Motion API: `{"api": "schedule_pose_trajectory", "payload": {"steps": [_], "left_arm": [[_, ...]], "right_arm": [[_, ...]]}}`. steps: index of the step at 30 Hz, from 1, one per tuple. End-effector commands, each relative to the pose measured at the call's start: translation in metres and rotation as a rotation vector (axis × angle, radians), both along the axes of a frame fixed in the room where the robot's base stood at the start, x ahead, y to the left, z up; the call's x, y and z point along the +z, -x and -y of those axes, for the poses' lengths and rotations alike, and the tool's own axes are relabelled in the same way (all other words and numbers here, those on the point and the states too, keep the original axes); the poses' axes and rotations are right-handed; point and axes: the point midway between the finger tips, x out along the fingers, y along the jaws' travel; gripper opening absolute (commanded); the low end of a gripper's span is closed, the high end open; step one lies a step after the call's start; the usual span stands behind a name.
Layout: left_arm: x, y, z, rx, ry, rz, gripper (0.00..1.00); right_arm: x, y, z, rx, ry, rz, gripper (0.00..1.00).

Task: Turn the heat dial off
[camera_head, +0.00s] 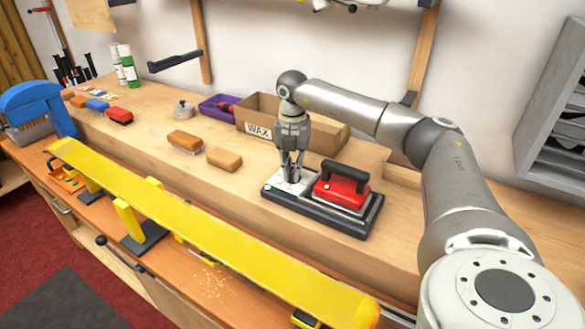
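A red iron (341,188) with a dark handle rests on a black station base (320,221) on the bench. The left part of the base carries a light metal panel (277,183) with a small green spot (267,187) near its left corner. My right gripper (291,178) points down at this panel, left of the iron, with its fingertips at or just above it. The heat dial cannot be made out; the fingers cover that part of the panel. I cannot tell whether the fingers are closed on anything. My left gripper is not in view.
A cardboard box (259,129) marked WAX stands behind my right gripper, beside a purple tray (213,108). A long yellow board (200,225) runs along the bench front. Brushes (224,158) and a blue clamp-like tool (35,100) are at left.

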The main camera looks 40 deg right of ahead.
Motion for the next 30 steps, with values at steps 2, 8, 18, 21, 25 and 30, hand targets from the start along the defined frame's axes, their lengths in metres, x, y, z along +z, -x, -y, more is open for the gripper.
{"api": "schedule_pose_trajectory", "payload": {"steps": [2,8,18,21,25,30], "left_arm": [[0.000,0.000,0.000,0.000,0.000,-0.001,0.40],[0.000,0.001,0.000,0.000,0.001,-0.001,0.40],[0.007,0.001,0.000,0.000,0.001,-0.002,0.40],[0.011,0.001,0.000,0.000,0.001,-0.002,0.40],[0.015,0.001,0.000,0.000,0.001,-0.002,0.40],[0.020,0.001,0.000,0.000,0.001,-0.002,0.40]], "right_arm": [[0.000,0.000,0.000,0.000,0.001,-0.001,0.00],[0.000,0.000,0.000,0.004,0.001,-0.001,0.00],[0.002,0.000,0.001,0.125,0.001,-0.002,0.00],[0.002,0.000,0.001,0.200,0.000,-0.001,0.00],[0.002,0.001,0.001,0.317,0.000,-0.001,0.00],[0.002,0.001,0.001,0.478,0.001,0.000,0.00]]}}
